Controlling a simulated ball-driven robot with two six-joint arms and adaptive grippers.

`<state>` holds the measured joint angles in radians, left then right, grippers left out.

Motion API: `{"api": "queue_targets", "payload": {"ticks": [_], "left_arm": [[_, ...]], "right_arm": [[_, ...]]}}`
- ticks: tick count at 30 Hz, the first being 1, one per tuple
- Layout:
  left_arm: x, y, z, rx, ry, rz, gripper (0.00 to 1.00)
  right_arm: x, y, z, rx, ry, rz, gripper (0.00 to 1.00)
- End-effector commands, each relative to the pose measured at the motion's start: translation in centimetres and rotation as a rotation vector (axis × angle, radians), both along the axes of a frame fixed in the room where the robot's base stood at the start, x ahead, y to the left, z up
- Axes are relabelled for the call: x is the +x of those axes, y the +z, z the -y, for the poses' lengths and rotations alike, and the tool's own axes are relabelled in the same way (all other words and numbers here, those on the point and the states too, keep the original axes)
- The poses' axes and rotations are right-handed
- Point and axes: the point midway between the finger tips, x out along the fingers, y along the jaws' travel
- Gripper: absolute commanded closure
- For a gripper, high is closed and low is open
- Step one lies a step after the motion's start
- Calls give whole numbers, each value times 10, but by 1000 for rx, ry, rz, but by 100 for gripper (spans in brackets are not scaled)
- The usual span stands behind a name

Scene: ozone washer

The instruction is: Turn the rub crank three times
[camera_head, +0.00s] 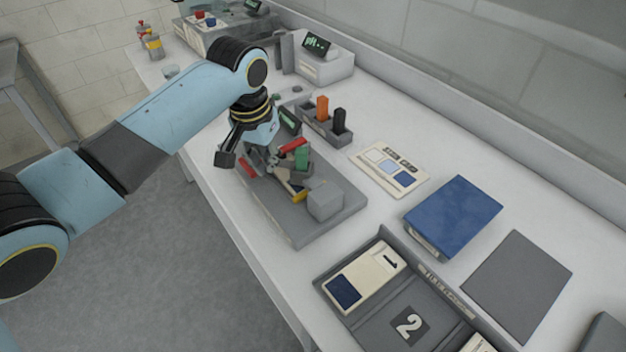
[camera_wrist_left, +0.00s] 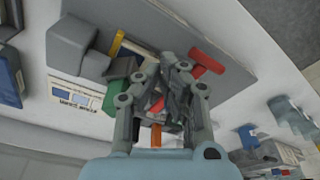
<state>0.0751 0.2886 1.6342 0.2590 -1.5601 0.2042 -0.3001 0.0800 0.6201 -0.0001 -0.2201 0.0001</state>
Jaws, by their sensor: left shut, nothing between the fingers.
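The rub device stands on a grey base plate (camera_head: 300,224). It carries a grey block (camera_head: 325,202), a green block (camera_head: 302,158), a yellow strip (camera_head: 298,191) and red handle-like bars. One red bar (camera_head: 294,145) is beside the green block, and another red bar (camera_head: 248,166) is nearer the table's front edge. I cannot tell for sure which red bar is the crank's grip. My left gripper (camera_head: 262,167) is low over the device, between these red parts. In the left wrist view its fingers (camera_wrist_left: 172,68) are shut and empty, close beside a red bar (camera_wrist_left: 207,60). They partly hide the mechanism.
Behind the device is a grey holder (camera_head: 326,130) with an orange and a black block. To the right are a card (camera_head: 390,167), a blue box (camera_head: 452,215) and a tray (camera_head: 372,318) marked 2. A pH meter (camera_head: 318,62) stands further back.

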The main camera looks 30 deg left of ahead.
Motion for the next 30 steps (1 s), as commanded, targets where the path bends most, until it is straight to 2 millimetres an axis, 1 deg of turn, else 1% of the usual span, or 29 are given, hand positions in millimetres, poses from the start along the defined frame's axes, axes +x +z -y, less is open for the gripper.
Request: {"api": "queue_targets", "payload": {"ticks": [3, 13, 22, 30], "left_arm": [[4, 0, -5, -1, 1, 0, 100], [5, 0, -6, -1, 0, 0, 100], [22, 0, -19, 1, 0, -1, 100], [23, 0, -20, 0, 0, -1, 100]], "right_arm": [[0, 0, 0, 0, 0, 0, 60], [0, 0, 0, 0, 0, 0, 60], [0, -3, 0, 0, 0, 0, 60], [0, -3, 0, 0, 0, 0, 60]]}}
